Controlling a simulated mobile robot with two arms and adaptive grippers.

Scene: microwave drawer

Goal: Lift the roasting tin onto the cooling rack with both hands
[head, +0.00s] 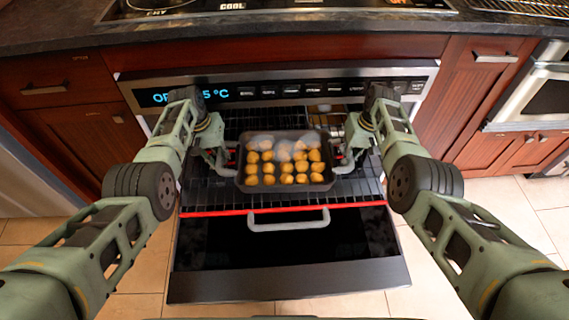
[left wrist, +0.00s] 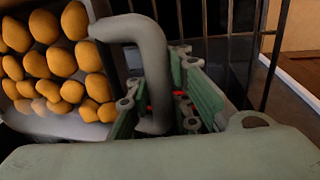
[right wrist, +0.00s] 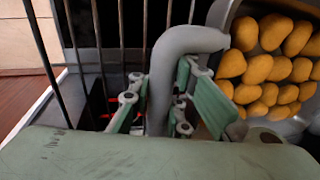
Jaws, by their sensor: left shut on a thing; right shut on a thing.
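The dark roasting tin (head: 285,188) is full of round golden pieces. It is at the black oven rack (head: 210,190) in the pulled-out drawer; I cannot tell if it rests on the rack or hangs just above it. My left gripper (head: 227,160) is shut on the tin's left grey handle, seen close in the left wrist view (left wrist: 150,55). My right gripper (head: 344,160) is shut on the right handle, seen in the right wrist view (right wrist: 170,60). A wire rack, likely the cooling rack (head: 525,8), is partly visible at the top right on the counter.
The drawer front (head: 285,275) with its grey bar handle (head: 288,223) sticks out toward me. Above the drawer are the control panel (head: 300,90) and dark counter edge (head: 260,25). Black cooktop areas lie on the counter, beside small signs, one reading COOL (head: 232,6).

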